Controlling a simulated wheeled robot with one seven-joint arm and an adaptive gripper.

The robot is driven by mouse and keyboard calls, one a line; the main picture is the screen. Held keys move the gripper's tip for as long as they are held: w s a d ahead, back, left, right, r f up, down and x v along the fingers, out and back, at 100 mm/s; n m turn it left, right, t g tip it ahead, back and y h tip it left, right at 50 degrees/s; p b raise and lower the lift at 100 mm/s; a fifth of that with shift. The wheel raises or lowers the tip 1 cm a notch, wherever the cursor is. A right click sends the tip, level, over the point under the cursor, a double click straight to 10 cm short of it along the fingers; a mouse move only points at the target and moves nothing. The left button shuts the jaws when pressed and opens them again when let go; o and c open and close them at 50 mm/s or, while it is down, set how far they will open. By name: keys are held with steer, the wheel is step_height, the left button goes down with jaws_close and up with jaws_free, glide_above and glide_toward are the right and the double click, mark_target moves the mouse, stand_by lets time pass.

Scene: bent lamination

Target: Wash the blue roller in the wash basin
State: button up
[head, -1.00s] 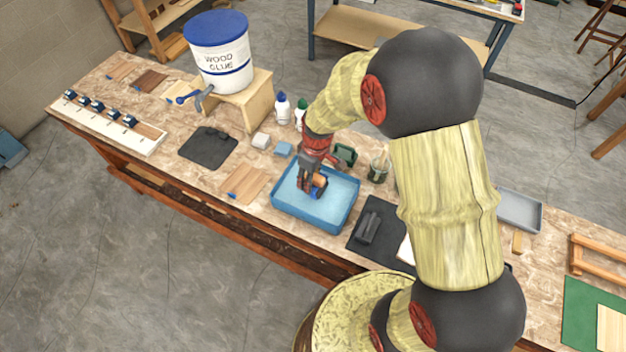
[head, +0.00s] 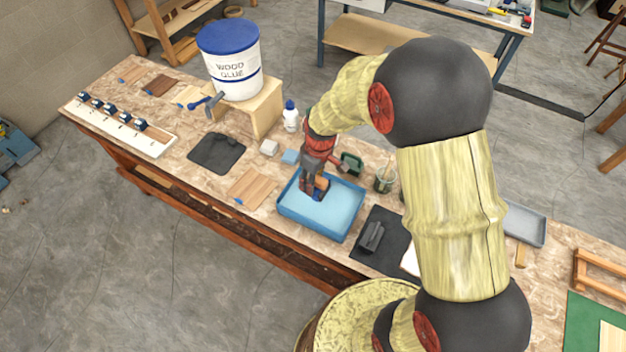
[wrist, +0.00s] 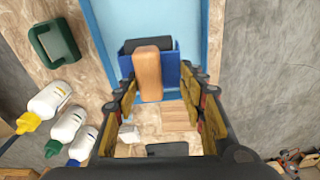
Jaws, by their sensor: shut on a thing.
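The wash basin (head: 340,217) is a light blue tray on the bench, also in the wrist view (wrist: 103,20). My gripper (head: 314,190) is over the basin's back left part, fingers pointing down. In the wrist view my gripper (wrist: 160,88) is shut on the blue roller (wrist: 170,66), which has a tan wooden grip (wrist: 148,72) and a dark part at its far end. In the head view the roller (head: 322,185) is partly hidden by the fingers. Whether it touches the basin floor or hangs just above it, I cannot tell.
A dark green holder (head: 351,162) and a jar with brushes (head: 384,180) stand behind the basin. Glue bottles (head: 290,117) and a glue bucket (head: 230,65) on a wooden stand are at back left. A dark mat (head: 370,252) lies right of the basin, wood boards (head: 250,187) left.

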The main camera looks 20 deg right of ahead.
stand_by(0.5)
steer(key=shift+r+p, duration=1.6)
steer(key=shift+r, duration=1)
steer(key=shift+f, duration=0.2)
